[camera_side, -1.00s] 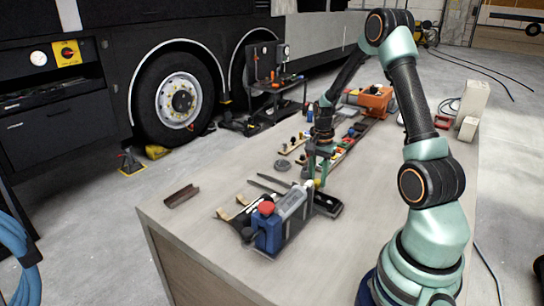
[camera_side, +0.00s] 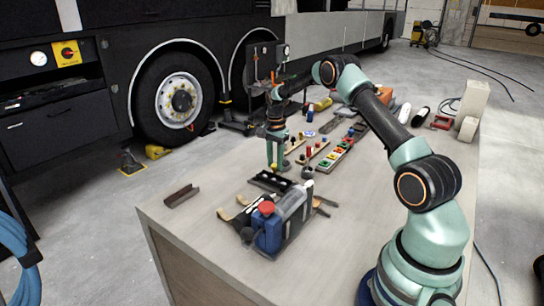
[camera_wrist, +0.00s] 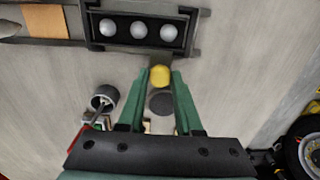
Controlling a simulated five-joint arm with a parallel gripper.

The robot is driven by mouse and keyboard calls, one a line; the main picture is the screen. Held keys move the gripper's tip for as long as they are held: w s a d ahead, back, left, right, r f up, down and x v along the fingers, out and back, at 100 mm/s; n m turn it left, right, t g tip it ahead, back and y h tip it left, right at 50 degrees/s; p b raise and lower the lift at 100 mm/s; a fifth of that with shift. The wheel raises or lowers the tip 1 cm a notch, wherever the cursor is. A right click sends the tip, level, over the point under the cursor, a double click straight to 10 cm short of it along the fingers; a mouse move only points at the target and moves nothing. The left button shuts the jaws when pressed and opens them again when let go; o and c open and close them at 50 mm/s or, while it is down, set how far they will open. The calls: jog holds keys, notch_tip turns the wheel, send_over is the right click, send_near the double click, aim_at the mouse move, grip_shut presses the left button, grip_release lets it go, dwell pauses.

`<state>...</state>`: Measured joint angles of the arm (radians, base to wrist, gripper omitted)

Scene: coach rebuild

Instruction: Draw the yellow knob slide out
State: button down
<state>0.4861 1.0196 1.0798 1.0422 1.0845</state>
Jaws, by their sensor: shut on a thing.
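In the wrist view the yellow knob (camera_wrist: 160,76) sits between the green fingertips of my gripper (camera_wrist: 160,84), which is shut on it. Just beyond the knob lies a black tray (camera_wrist: 104,46) holding three silvery balls in a row. In the side view my gripper (camera_side: 274,164) points down at the tabletop behind the black tray (camera_side: 262,187).
A blue container with a red cap (camera_side: 268,232) stands in front on the table (camera_side: 190,230). A dark channel piece (camera_side: 181,196) lies at left. A dark round disc (camera_wrist: 160,103) lies between the fingers in the wrist view. Wooden boards with pegs (camera_side: 312,152) lie to the right.

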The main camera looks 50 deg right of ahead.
jog(key=shift+w, duration=0.75)
jog(key=c, duration=0.6)
grip_release()
notch_tip(320, 180, up, 12)
jog(key=shift+r, duration=0.1)
